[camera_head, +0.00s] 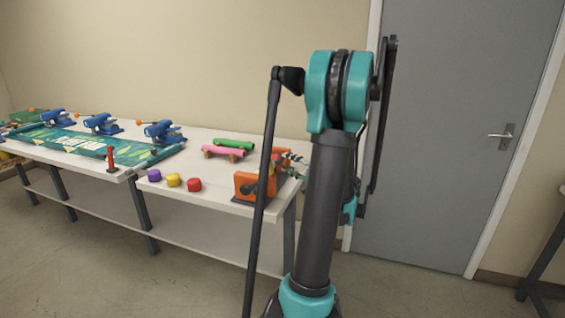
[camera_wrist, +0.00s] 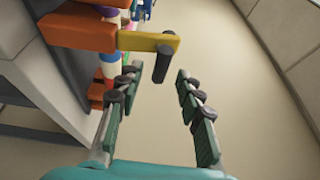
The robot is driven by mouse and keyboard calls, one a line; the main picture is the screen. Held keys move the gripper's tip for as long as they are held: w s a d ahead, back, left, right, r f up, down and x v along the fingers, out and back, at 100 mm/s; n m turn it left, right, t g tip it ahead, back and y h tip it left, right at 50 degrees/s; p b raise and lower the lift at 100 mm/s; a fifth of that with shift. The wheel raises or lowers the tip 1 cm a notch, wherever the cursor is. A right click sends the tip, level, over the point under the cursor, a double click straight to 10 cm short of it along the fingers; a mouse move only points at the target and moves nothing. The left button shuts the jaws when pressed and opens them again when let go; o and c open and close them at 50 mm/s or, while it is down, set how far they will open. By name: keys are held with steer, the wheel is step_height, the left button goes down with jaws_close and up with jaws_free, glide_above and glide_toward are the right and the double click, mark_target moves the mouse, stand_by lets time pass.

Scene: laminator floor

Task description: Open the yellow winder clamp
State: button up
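The orange winder (camera_head: 245,187) stands at the right end of the white table, partly hidden by my arm in the head view. In the wrist view its orange parts (camera_wrist: 75,32) are at the upper left. A yellow arm (camera_wrist: 145,42) sticks out from them to the right, with a dark upright grip (camera_wrist: 162,64) at its end. I cannot tell whether this yellow arm is the clamp or a crank. My gripper (camera_wrist: 158,72) is open and empty, with its fingertips spread just short of the dark grip.
The white table (camera_head: 222,196) holds purple, yellow and red pucks (camera_head: 194,185) and pink and green rolls (camera_head: 222,150). Blue clamps (camera_head: 163,132) stand over a green banner (camera_head: 85,146) farther left. A grey door (camera_head: 450,120) is at right. Floor beside the table is clear.

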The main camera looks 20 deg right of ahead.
steer(key=v, duration=0.8)
stand_by(0.4)
